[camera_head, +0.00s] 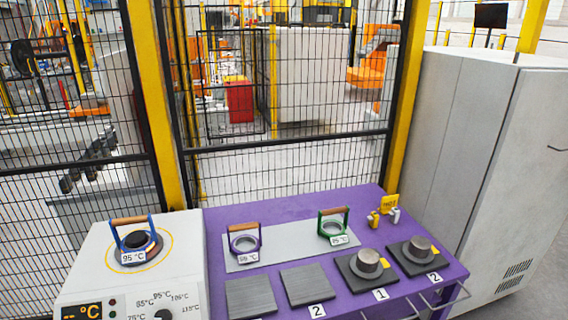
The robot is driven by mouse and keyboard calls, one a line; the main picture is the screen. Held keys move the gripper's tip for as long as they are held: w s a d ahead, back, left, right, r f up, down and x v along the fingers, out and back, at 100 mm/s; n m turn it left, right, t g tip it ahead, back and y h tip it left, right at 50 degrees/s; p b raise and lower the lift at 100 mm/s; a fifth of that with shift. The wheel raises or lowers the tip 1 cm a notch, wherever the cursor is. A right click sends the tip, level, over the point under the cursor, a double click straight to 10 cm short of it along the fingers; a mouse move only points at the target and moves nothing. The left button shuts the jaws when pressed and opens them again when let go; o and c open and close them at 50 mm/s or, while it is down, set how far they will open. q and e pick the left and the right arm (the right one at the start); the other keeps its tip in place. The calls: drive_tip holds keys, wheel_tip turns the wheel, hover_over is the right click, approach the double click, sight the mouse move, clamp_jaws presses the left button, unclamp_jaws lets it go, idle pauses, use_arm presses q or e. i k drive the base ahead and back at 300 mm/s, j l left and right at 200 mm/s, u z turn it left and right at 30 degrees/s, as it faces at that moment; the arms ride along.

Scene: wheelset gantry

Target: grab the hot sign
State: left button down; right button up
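The hot sign (389,203) is a small yellow plate with faint lettering. It stands upright near the back right corner of the purple table (290,208). Just below it are small yellow and whitish pieces (384,218); I cannot tell whether they are its base or separate items. Nothing covers the sign. Neither of my grippers shows in the head view.
A grey plate holds a purple-handled ring (244,241) and a green-handled ring (333,226). Dark square pads and two metal cylinders (367,262) line the front. A heater (135,246) with a blue-handled ring stands left. A grey cabinet (480,150) is right; a mesh fence (290,100) is behind.

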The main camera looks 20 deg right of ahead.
sight(388, 201)
drive_tip(key=z, duration=1.35)
drive_tip(key=u, duration=0.4)
drive_tip(key=i+l+u, duration=0.15)
drive_tip(key=l+u, duration=0.15)
drive_tip(key=l, duration=0.15)
drive_tip(key=i+l+u, duration=0.1)
drive_tip(key=l+u, duration=0.55)
drive_tip(key=l, duration=0.3)
drive_tip(key=i, duration=0.05)
